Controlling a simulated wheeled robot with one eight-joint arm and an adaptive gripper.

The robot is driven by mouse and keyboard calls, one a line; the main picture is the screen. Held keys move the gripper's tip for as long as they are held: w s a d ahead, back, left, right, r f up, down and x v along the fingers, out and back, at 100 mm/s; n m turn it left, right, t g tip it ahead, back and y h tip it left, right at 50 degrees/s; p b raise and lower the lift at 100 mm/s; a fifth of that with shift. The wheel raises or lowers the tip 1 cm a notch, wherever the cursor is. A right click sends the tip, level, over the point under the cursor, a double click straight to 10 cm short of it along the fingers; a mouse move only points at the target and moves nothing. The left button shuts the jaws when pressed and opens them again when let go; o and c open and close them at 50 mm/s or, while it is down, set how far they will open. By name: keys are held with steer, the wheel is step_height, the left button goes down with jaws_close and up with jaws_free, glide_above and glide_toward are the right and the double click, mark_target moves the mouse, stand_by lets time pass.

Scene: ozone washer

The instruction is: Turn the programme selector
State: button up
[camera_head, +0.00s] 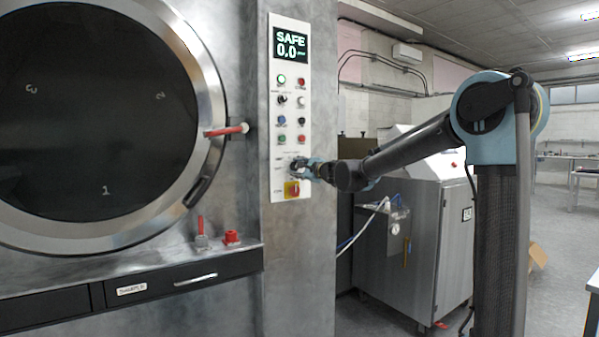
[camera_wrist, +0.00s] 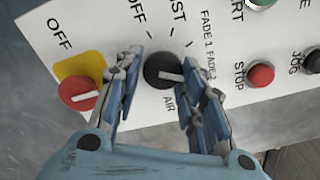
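The programme selector appears to be the black round knob (camera_wrist: 164,70) with a white pointer bar, on the white control panel. Printed labels stand around it, among them OFF and AIR. In the wrist view its pointer bar lies nearly level across the picture. My gripper (camera_wrist: 163,68) is open, with one finger on each side of the knob. The fingertips are very close to its sides; I cannot tell whether they touch.
A red rotary switch (camera_wrist: 78,93) on a yellow plate sits left of my gripper in the wrist view. A red stop button (camera_wrist: 260,74) is to the right. In the head view, a large round door (camera_head: 95,110) with a red handle (camera_head: 226,131) stands left of the panel.

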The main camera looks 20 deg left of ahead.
steer(key=shift+o, duration=1)
steer(key=v, duration=1.2)
steer(key=shift+w, duration=0.1)
steer(key=shift+c, duration=0.2)
